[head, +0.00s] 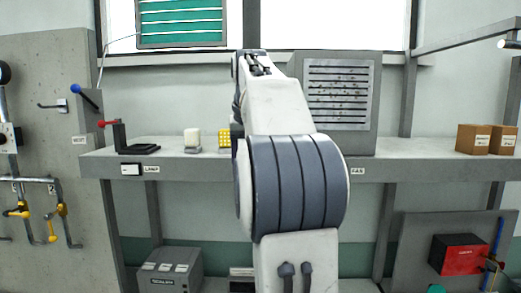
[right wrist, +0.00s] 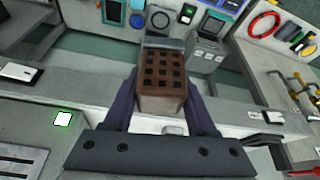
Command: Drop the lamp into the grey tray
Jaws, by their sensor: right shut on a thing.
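In the right wrist view my right gripper (right wrist: 162,100) is shut on a brown block with rows of dark square holes (right wrist: 162,78), one dark finger on each side. I cannot tell that this block is the lamp. In the head view a pale blocky thing (head: 192,140) stands on the shelf, right of the LAMP label, and may be the lamp. My arm fills the middle of the head view and hides part of the shelf; the held block does not show there. I cannot make out a grey tray for certain. My left gripper is out of view.
The grey shelf (head: 185,165) carries a black stand with a red knob (head: 125,138), a yellow dotted block (head: 224,139), a grey grille box (head: 340,100) and brown cartons (head: 473,138). A grey box (head: 165,272) stands below. Pipes with yellow valves line the left wall.

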